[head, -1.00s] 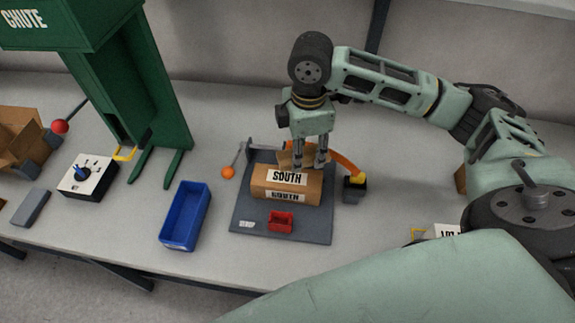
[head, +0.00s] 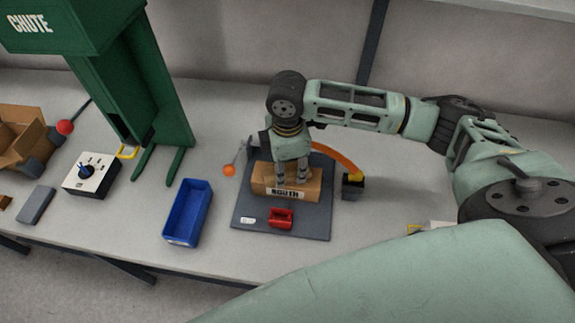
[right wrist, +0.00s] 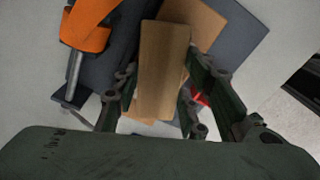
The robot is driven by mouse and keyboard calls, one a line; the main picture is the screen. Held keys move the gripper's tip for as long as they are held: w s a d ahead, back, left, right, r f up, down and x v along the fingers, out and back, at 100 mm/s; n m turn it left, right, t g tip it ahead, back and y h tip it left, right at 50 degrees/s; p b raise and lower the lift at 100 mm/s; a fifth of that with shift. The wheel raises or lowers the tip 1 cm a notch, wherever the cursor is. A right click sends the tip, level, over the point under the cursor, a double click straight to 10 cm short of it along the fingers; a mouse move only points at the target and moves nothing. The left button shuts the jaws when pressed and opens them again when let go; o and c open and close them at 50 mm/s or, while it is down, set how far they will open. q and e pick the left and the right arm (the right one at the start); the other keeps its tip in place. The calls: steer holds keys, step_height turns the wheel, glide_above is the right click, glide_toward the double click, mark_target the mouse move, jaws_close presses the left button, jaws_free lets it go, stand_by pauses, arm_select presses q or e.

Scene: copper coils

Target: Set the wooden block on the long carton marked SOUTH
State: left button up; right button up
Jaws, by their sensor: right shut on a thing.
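The long carton marked SOUTH (head: 312,194) lies on a dark grey mat, its label facing the front. My right gripper (head: 292,181) is over the carton, fingers pointing down. In the right wrist view, its fingers are shut on the sides of the wooden block (right wrist: 163,75), a plain brown piece. The carton (right wrist: 203,20) shows behind and below the block in that view. I cannot tell whether the block touches the carton. In the head view the block is hard to tell from the carton behind the fingers. My left gripper is not in view.
The grey mat (head: 310,226) holds a small red bin (head: 281,217) in front of the carton. An orange curved arm (head: 335,158) stands behind right. A blue bin (head: 187,212), a switch box (head: 92,175) and the green chute (head: 150,110) are to the left.

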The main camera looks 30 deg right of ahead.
mark_target(287, 171)
steer(key=o, duration=1.2)
steer(key=shift+c, duration=0.2)
step_height(287, 171, up, 12)
steer(key=b, duration=0.2)
steer(key=shift+r, duration=0.15)
